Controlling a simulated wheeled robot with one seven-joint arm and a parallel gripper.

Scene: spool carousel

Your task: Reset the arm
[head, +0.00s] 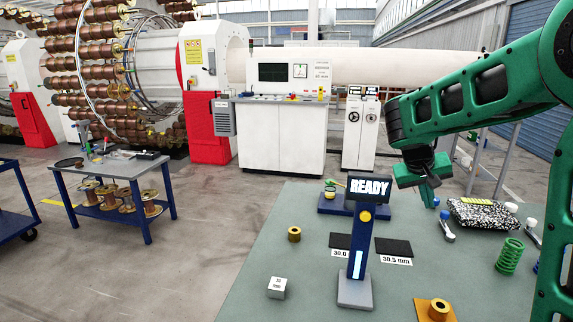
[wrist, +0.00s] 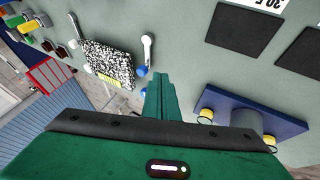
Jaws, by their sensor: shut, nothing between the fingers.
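My green gripper (head: 428,192) hangs over the far right part of the grey-green table (head: 260,255), to the right of the READY sign (head: 370,188). Its fingers are shut together with nothing between them. The closed fingers also show in the wrist view (wrist: 160,97), pointing between the speckled block (wrist: 108,63) and the blue fixture (wrist: 282,122). My arm reaches in from the right, bent at the elbow, and hides part of the background.
On the table stand a brass ring (head: 294,234), a white cube (head: 277,288), black pads (head: 393,246) labelled in millimetres, an orange plate (head: 424,311) with a brass piece, and a green spring (head: 510,255). The speckled block (head: 480,214) lies right of my gripper. White machinery (head: 280,135) stands behind.

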